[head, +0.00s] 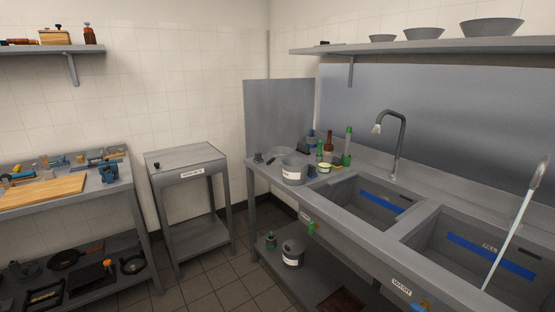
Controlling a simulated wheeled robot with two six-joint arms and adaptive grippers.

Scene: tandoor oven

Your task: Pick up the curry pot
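No pot in the head view can be told for sure as the curry pot. A grey round pot (294,171) with a small white label stands upright on the left end of the sink counter. A similar grey labelled pot (292,252) stands on the shelf below the counter. The labels are too small to read. Neither of my grippers is in view.
A steel double sink counter (330,217) fills the right, with a tap (397,135) and a bottle group (328,147). A small steel table (185,156) stands mid-left with a mostly bare top. A workbench holds a wooden board (42,191). Tiled floor (205,275) between is clear.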

